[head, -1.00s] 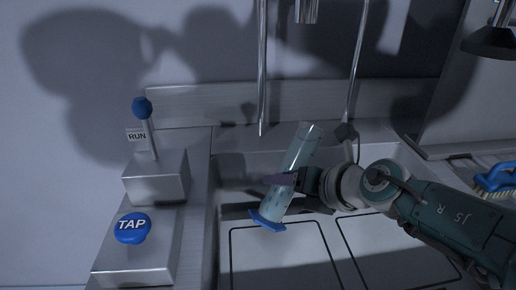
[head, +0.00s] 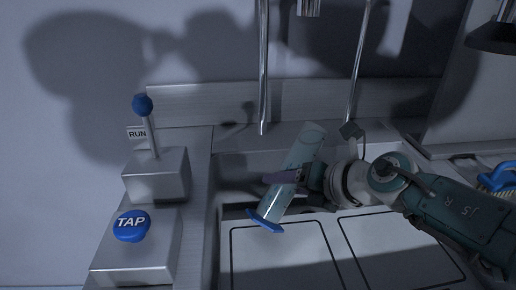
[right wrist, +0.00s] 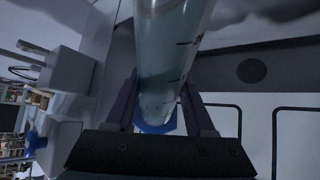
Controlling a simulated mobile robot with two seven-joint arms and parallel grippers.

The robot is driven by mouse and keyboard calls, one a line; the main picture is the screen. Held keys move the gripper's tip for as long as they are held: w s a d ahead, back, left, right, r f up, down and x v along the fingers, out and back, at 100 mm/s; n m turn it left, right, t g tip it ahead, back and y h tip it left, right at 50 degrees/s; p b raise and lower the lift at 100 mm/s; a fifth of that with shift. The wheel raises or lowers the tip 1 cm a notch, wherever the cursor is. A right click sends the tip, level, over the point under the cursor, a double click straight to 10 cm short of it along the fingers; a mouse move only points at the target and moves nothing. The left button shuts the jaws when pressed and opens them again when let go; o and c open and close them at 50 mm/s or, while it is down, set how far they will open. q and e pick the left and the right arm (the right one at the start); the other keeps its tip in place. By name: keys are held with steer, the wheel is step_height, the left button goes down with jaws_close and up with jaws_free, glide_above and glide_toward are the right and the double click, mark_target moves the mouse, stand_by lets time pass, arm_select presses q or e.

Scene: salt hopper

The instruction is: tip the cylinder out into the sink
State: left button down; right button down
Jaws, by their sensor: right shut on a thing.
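The cylinder (head: 303,150) is clear, with a blue foot at its lower left end and what looks like pale liquid inside. It is tilted, top toward the upper right, over the sink (head: 235,165). My right gripper (head: 283,178) is shut around its middle. In the right wrist view the cylinder (right wrist: 165,60) stands between the two dark fingers (right wrist: 168,108), with the blue foot beyond them. My left gripper does not show.
A metal box with a blue TAP button (head: 131,227) and a box with a blue-knobbed RUN lever (head: 143,105) stand left of the sink. A metal pipe (head: 263,70) hangs down behind the cylinder. A blue brush (head: 497,178) lies at the far right.

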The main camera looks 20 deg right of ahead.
mark_target(289, 198)
steer(key=shift+a, duration=0.1)
stand_by(0.4)
steer(key=shift+s+a+r+m+g+y+b, duration=0.15)
steer(key=shift+a+m+g+y+b, duration=0.2)
steer(key=shift+m+y+b, duration=0.3)
stand_by(0.7)
steer(key=shift+a+f+y+b, duration=0.15)
steer(key=shift+f+y+b, duration=0.15)
steer(key=shift+b, duration=0.1)
steer(key=shift+s+a+f+m+y+b, duration=0.15)
steer(key=shift+f+m+y+b, duration=0.2)
steer(key=shift+b, duration=0.35)
steer(key=shift+a+f+m+g+b, duration=0.1)
steer(key=shift+f+m+g+b, duration=0.2)
steer(key=shift+b, duration=0.3)
steer(key=shift+s+a+f+y+b, duration=0.1)
steer(key=shift+f+y+b, duration=0.35)
steer(key=shift+b, duration=0.3)
stand_by(0.5)
steer(key=shift+d+f+m+y+b, duration=0.3)
steer(key=shift+m+y+b, duration=0.2)
steer(key=shift+b, duration=0.45)
steer(key=shift+w+d+f+b, duration=0.2)
steer(key=shift+b, duration=0.35)
stand_by(0.6)
steer(key=shift+m+y, duration=0.25)
steer(key=shift+m, duration=0.05)
stand_by(0.8)
